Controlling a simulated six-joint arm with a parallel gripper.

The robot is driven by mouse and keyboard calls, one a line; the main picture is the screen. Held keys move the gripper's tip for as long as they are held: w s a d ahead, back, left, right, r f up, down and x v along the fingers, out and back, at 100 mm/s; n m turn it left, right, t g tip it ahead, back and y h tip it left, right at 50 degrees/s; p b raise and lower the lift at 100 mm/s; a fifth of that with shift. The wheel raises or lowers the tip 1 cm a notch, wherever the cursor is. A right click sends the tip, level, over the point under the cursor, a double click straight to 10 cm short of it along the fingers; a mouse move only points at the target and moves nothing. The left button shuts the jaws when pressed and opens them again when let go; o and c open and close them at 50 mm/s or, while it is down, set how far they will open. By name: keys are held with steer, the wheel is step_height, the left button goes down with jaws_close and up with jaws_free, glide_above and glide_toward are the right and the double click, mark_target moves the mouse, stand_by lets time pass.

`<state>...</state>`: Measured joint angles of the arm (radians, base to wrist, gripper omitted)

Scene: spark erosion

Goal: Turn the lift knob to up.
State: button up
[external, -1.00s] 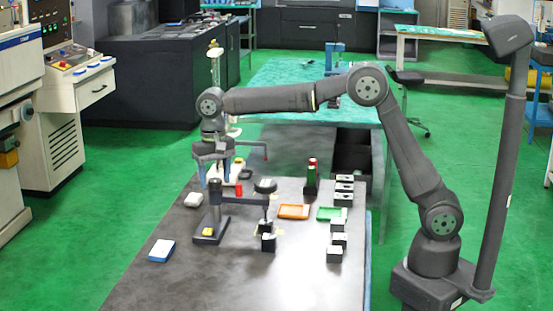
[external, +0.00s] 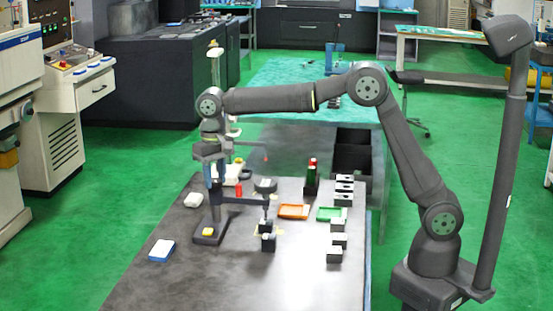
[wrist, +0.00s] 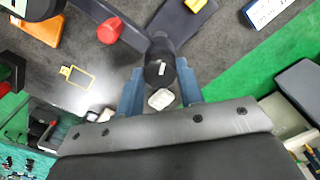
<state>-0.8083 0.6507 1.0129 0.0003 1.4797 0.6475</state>
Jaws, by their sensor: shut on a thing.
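A dark stand has a base (external: 210,233) on the table, an upright column and a side arm ending in a black round head (external: 265,185). A black round knob (wrist: 159,68) with a short white mark shows in the wrist view. The mark runs roughly up and down in that picture. My gripper (wrist: 159,84) has its two blue fingers on either side of the knob, shut on it. In the external view my gripper (external: 213,182) points down at the top of the column, and the knob is hidden there. I cannot read any up label.
An orange tray (external: 293,212), a green tray (external: 330,214) and several dark blocks (external: 338,240) are to the right. A blue-white box (external: 162,250) lies at front left. The front of the table (external: 240,285) is clear.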

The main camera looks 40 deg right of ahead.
mark_target(215, 180)
steer(key=n, duration=0.5)
steer(key=shift+r+n, duration=0.1)
steer(key=shift+n, duration=0.2)
steer(key=n, duration=0.5)
steer(key=shift+n, duration=0.3)
steer(key=o, duration=1)
steer(key=shift+r, duration=0.1)
step_height(215, 180, up, 17)
steer(key=shift+r, duration=0.1)
stand_by(0.5)
